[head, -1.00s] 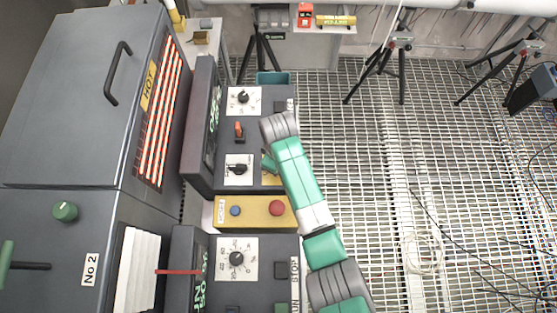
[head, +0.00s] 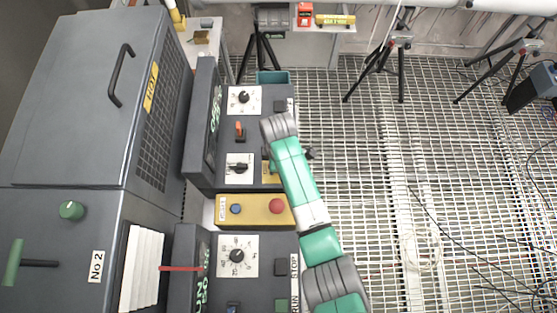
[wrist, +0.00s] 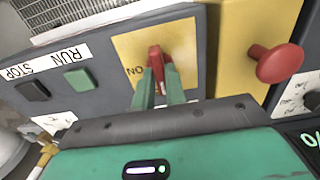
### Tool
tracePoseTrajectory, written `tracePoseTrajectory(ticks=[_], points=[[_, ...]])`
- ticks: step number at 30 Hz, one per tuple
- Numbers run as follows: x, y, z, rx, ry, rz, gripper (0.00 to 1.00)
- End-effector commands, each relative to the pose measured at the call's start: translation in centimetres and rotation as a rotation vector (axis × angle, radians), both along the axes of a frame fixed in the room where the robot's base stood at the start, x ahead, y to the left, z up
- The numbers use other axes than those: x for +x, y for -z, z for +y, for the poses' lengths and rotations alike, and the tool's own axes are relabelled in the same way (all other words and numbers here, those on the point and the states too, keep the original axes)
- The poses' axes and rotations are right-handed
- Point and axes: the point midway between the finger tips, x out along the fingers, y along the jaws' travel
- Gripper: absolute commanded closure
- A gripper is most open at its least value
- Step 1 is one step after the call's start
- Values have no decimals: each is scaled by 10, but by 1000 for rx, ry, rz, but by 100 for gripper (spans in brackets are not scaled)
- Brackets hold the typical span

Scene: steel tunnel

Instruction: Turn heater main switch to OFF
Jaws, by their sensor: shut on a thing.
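The main switch has a red handle (wrist: 156,60) on a yellow plate (wrist: 187,45) in the wrist view. An ON label (wrist: 135,71) shows upside down beside the handle. My gripper (wrist: 160,85) has its green fingers shut on the handle, one on each side; the handle stands nearly upright in the picture. In the head view, a little of the yellow plate (head: 270,172) shows beside my gripper (head: 272,168), and the handle is hidden by my arm. The heater (head: 82,95), marked HOT, has a dark grille (head: 165,125).
A yellow box (head: 252,218) with a blue button and a red push button (head: 277,206) sits just nearer than the switch panel. RUN and STOP buttons (wrist: 77,78) lie beside the yellow plate. An orange lever (head: 240,130) and dials are left of my arm. Open grating floor lies right.

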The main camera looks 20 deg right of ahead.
Motion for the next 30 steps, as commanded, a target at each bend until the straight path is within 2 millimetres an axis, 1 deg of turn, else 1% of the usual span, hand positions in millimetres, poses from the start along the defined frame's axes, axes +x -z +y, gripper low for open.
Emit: tracePoseTrajectory(ticks=[11, 12, 14, 15, 22, 24, 26, 30], points=[[0, -1, 0, 1, -6, 0, 100], [0, -1, 0, 1, -6, 0, 85], [0, -1, 0, 1, -6, 0, 74], [0, -1, 0, 1, -6, 0, 66], [0, 0, 0, 0, -5, 0, 65], [0, -3, 0, 1, -5, -1, 65], [1, -10, 0, 1, -5, -4, 65], [1, -39, 0, 0, -5, -4, 65]])
